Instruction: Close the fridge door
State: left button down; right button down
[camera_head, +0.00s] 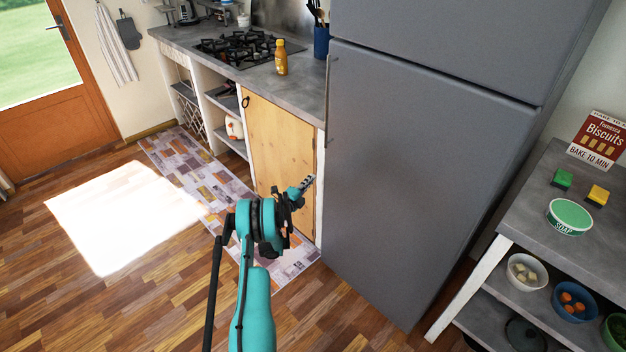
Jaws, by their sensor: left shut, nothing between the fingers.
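The grey fridge (420,150) stands right of centre, with an upper door (450,35) and a larger lower door (410,190). A thin handle (329,100) runs down the lower door's left edge. Both doors look flush with the body, with only a narrow dark seam between them; no inside shows. My left gripper (307,183) is shut and empty. In the picture it lies just left of the fridge, in front of the wooden cabinet door; its exact distance from either is unclear. My right gripper is out of view.
A counter (180,35) with a gas hob (245,48) and yellow bottle (281,57) adjoins the fridge's left. A shelf unit (545,210) with bowls and a soap tub (569,216) stands right. A patterned rug (180,165) lies before the counter; the left floor is clear.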

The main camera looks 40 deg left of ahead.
pick_arm(q)
jog(key=s+a, duration=0.5)
jog(key=a, duration=0.1)
jog(key=shift+s+a+f, duration=0.2)
jog(key=shift+a+f, duration=0.05)
jog(key=shift+a, duration=0.1)
